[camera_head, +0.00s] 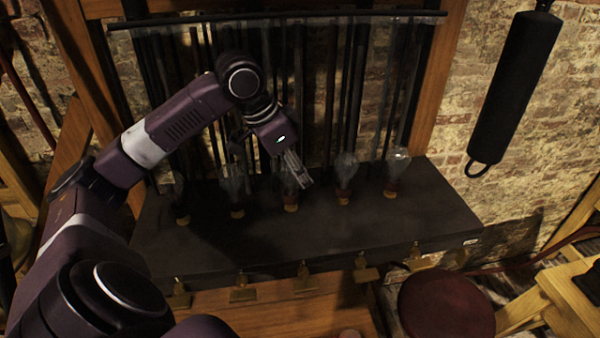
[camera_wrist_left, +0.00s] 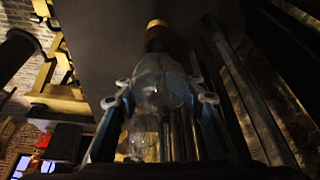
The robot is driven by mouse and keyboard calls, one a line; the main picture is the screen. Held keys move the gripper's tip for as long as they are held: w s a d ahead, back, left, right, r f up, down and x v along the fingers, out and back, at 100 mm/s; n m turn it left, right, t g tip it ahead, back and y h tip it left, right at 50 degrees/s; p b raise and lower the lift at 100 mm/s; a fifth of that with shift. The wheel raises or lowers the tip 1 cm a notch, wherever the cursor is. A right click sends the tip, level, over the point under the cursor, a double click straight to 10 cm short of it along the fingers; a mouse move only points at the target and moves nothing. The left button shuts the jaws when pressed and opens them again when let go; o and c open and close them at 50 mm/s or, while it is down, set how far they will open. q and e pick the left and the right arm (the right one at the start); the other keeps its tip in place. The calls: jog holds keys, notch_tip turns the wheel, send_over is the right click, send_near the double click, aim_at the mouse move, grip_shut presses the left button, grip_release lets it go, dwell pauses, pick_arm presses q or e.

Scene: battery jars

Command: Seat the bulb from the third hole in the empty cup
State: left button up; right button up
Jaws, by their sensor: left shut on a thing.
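My left gripper (camera_head: 303,182) reaches over the dark bench from the left, at the middle bulb (camera_head: 288,183) of a row. In the left wrist view the fingers of the left gripper (camera_wrist_left: 158,100) are closed on the two sides of that bulb's clear glass (camera_wrist_left: 158,82). Its reddish base with a yellow end (camera_wrist_left: 158,38) points to the dark bench surface. In the head view the bulb stands upright, its base at the bench top, partly hidden by the gripper. I cannot make out which cup is empty. My right gripper is not in view.
Other bulbs stand on the bench (camera_head: 260,235): one left (camera_head: 236,188), two right (camera_head: 343,170) (camera_head: 397,164), and a dim one farther left (camera_head: 179,200). Dark rods and clear tubes (camera_head: 330,90) rise behind. Brass fittings (camera_head: 303,282) line the front. A round red stool (camera_head: 447,303) stands in front.

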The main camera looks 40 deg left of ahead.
pick_arm(q)
jog(key=o, duration=1.2)
jog(key=shift+d+r, duration=0.1)
jog(key=shift+r, duration=0.15)
jog(key=shift+a+r, duration=0.2)
jog(key=shift+r, duration=0.15)
jog(key=v, duration=0.9)
jog(key=shift+s+r, duration=0.15)
jog(key=shift+s, duration=0.1)
jog(key=shift+s+r, duration=0.35)
jog(key=shift+r, duration=0.3)
